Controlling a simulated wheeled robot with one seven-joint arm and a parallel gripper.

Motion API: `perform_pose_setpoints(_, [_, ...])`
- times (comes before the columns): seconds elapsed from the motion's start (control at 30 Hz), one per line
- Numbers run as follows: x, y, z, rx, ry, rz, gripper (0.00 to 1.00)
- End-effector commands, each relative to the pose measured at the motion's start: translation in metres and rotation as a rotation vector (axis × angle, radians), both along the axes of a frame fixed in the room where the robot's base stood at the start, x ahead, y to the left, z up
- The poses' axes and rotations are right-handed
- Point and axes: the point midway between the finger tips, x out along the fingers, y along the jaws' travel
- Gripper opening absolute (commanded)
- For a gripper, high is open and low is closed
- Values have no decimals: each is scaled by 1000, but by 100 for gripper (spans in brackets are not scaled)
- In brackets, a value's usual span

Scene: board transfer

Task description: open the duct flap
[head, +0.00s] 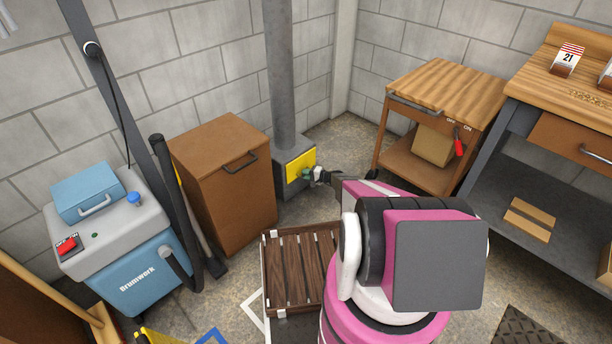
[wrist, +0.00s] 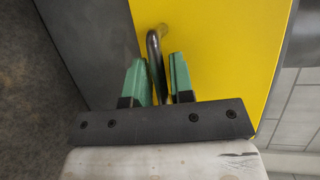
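The duct flap (head: 296,166) is a yellow panel on the front of the grey box at the foot of the duct; it looks closed. In the wrist view the yellow flap (wrist: 220,50) fills the upper right. Its metal bar handle (wrist: 154,44) stands out from it. My gripper (wrist: 160,72) has green fingertips, one on each side of the handle. The fingers are apart, and a narrow strip of yellow shows between the handle and the right finger. In the head view my gripper (head: 312,175) is at the flap's right part; my arm hides some of the area.
The grey duct (head: 280,75) rises from its box. A brown cabinet (head: 225,180) stands close on the left. A wooden worktable (head: 440,85) stands to the right.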

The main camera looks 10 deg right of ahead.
Motion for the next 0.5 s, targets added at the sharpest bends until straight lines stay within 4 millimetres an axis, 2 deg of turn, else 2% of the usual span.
perform_pose_setpoints(0.2, [0,0,0,0,0,0,22])
perform_pose_setpoints(0.23, [0,0,0,0,0,0,19])
perform_pose_setpoints(0.3, [0,0,0,0,0,0,0])
perform_pose_setpoints(0.5, [0,0,0,-1,2,0,0])
